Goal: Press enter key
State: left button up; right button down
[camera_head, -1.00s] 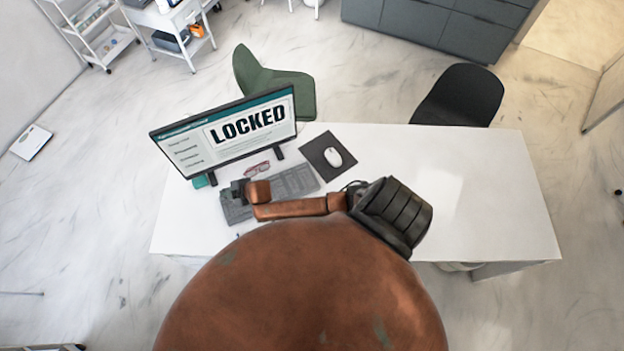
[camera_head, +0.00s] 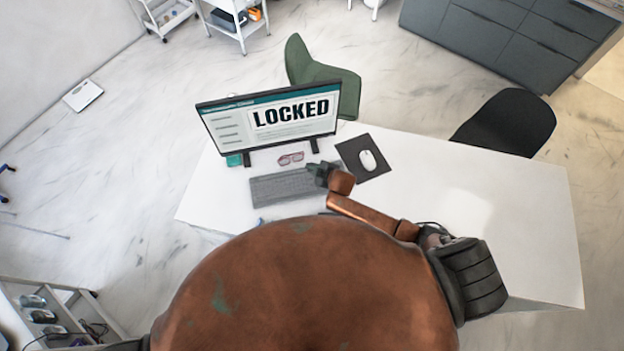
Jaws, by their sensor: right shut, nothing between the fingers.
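The grey keyboard (camera_head: 284,187) lies on the white desk in front of the monitor (camera_head: 270,122), whose screen reads LOCKED. The enter key is too small to make out. My right gripper (camera_head: 318,172) is shut and empty. It shows over the right end of the keyboard and covers part of it. I cannot tell whether it touches the keys. My left gripper is not in view.
A mouse (camera_head: 368,160) on a dark pad (camera_head: 356,168) lies right of the keyboard. Glasses (camera_head: 291,159) lie between keyboard and monitor. The right part of the white desk (camera_head: 500,215) is clear. A green chair (camera_head: 325,80) and a black chair (camera_head: 507,122) stand behind the desk.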

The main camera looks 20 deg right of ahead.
pick_arm(q)
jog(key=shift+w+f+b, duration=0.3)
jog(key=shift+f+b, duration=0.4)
jog(key=shift+b, duration=0.05)
pick_arm(e)
jog(key=shift+f, duration=0.75)
jog(key=b, duration=0.6)
send_over(311, 181)
notch_tip(311, 181, down, 6)
jog(key=shift+w+f, duration=0.1)
jog(key=shift+f, duration=0.05)
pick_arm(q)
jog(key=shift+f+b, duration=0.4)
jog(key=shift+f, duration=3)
pick_arm(e)
jog(key=shift+f, duration=0.5)
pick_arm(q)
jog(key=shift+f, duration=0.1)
pick_arm(e)
jog(key=shift+f, duration=0.15)
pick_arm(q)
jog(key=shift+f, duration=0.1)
pick_arm(e)
jog(key=shift+f, duration=0.3)
